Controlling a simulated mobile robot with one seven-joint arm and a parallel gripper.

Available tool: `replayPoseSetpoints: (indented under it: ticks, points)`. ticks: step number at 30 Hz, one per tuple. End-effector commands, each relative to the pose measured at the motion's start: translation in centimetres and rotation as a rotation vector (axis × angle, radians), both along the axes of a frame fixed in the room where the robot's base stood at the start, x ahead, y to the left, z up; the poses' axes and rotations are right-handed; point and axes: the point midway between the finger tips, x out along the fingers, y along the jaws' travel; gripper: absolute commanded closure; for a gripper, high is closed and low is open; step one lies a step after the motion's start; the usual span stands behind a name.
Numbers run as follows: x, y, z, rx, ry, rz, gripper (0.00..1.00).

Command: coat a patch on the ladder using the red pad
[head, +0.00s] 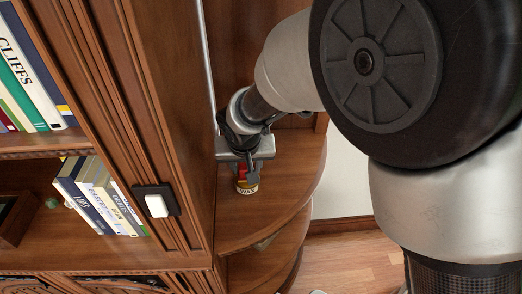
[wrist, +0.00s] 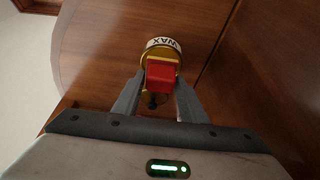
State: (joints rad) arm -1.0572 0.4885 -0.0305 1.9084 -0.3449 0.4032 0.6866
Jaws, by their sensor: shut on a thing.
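The red pad (wrist: 161,74) is between the two fingers of my gripper (wrist: 158,84) in the wrist view. In the head view a bit of the red pad (head: 243,168) shows below my gripper (head: 246,160). A round gold tin with a white WAX label (wrist: 163,43) is right at the pad; it also stands on a curved wooden shelf in the head view (head: 247,188). The pad overlaps the tin's open top in the picture; I cannot tell if they touch. A ladder is not clearly in view.
The curved wooden shelf (head: 270,205) is otherwise bare around the tin. A bookcase upright (head: 150,110) with a white switch (head: 156,205) stands at left, beside books (head: 95,190). A thin metal pole (head: 205,60) rises behind my gripper. Another curved shelf lies below.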

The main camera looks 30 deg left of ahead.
Motion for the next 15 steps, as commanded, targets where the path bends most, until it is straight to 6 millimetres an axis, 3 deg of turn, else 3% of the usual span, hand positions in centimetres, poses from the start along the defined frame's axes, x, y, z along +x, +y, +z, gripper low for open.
replayPoseSetpoints:
  ticks: [15]
  points:
    - [0.1, 0.1, 4.6, 0.003, -0.001, -0.001, 0.8]
